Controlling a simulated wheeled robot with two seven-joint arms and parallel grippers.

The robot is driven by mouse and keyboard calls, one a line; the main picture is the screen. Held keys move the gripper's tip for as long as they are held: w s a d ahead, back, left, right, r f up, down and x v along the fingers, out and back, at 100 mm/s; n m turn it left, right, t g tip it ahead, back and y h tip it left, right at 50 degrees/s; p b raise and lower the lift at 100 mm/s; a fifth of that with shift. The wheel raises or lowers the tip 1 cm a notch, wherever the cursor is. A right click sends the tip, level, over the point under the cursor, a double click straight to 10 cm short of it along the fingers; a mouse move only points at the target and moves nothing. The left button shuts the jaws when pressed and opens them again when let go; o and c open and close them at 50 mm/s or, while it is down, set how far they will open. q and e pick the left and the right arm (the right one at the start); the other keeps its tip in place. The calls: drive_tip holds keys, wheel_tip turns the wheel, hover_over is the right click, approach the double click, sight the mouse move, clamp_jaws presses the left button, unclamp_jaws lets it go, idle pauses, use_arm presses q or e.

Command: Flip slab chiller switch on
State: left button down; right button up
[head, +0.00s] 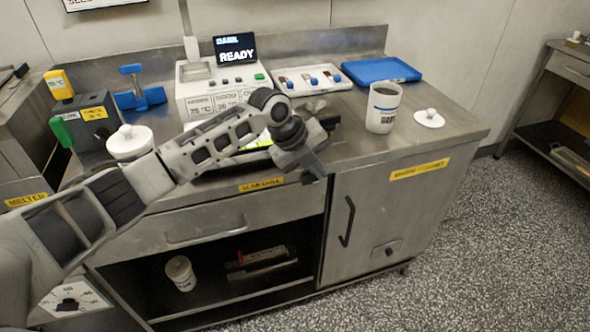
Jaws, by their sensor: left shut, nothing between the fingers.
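My left arm reaches in from the left across the counter. Its gripper (314,170) is shut and empty, over the front part of the counter near the front edge, just right of a yellow label (262,184) that seems to read as slab chiller. A small plate with a dark switch or knob (388,250) is on the lower part of the cabinet door, well below and right of the gripper. I cannot tell whether it is the chiller switch or how it is set. The slab area behind my wrist is partly hidden. My right gripper is out of view.
A white device (210,95) with a READY screen (235,48) stands at the back. A white tray (338,79), a blue tray (382,70), a white cup (383,107) and a white lid (429,119) are to the right. The cabinet door has a black handle (347,222).

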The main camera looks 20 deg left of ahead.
use_arm(q)
drive_tip(key=shift+w+d+f, duration=0.25)
drive_tip(key=shift+w+d, duration=0.05)
drive_tip(key=shift+d, duration=0.05)
idle(1.1)
drive_tip(key=shift+s+a, duration=0.1)
